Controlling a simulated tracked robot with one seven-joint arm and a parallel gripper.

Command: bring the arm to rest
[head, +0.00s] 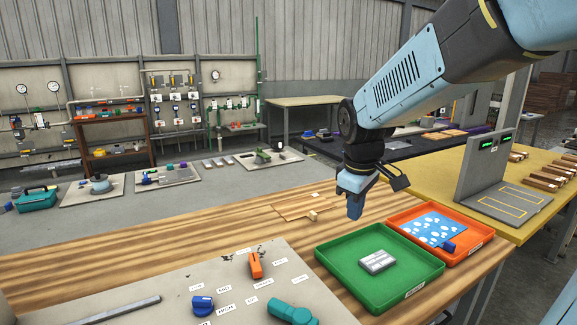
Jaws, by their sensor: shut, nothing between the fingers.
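My arm reaches in from the upper right of the head view. My gripper (355,207) points down above the wooden table (190,236), behind the green tray. Its fingers are together with nothing between them. It hangs clear of the trays.
A green tray (333,276) holding a grey block (378,262) and an orange tray (467,251) with a blue-and-white sheet (432,230) stand below my arm. A grey panel (130,296) with knobs lies in front. A yellow table (440,170) with an upright grey plate (484,160) is at right.

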